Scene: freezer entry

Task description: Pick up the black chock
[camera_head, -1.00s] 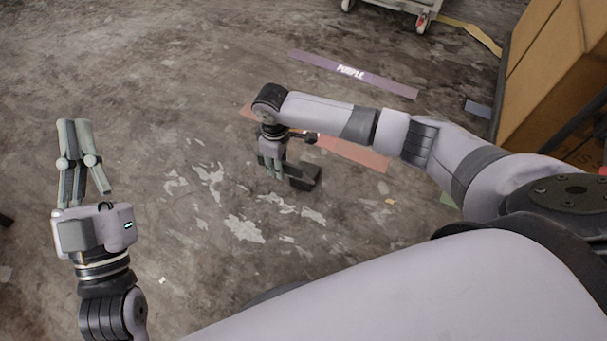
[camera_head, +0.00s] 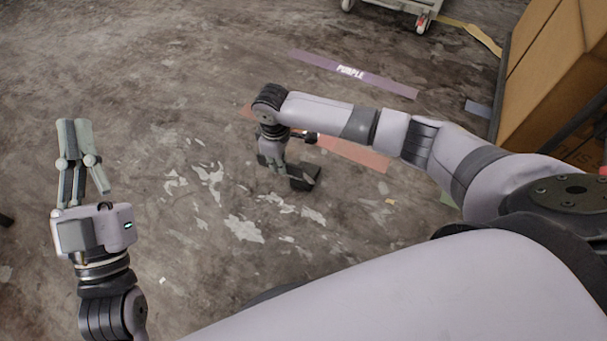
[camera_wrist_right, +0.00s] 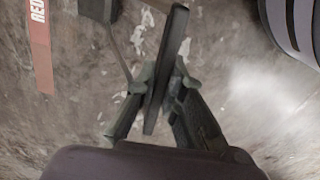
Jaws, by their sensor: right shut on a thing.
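The black chock (camera_head: 306,177) is on the floor or just above it, below my right forearm. In the right wrist view it shows as a long dark slab (camera_wrist_right: 168,65) with a thin bar leading to a dark block (camera_wrist_right: 100,8). My right gripper (camera_head: 273,168) points down and is shut on the slab; its fingers (camera_wrist_right: 155,90) sit on either side of it. My left gripper (camera_head: 76,124) is raised at the left, away from the chock and empty; its finger gap is unclear from this angle.
An orange-red tape strip (camera_head: 355,153) lies behind the chock, and a purple one labelled PURPLE (camera_head: 352,73) is farther back. Cardboard boxes (camera_head: 545,75) stand at the right. A wheeled cart (camera_head: 400,5) is at the top. The floor on the left is open.

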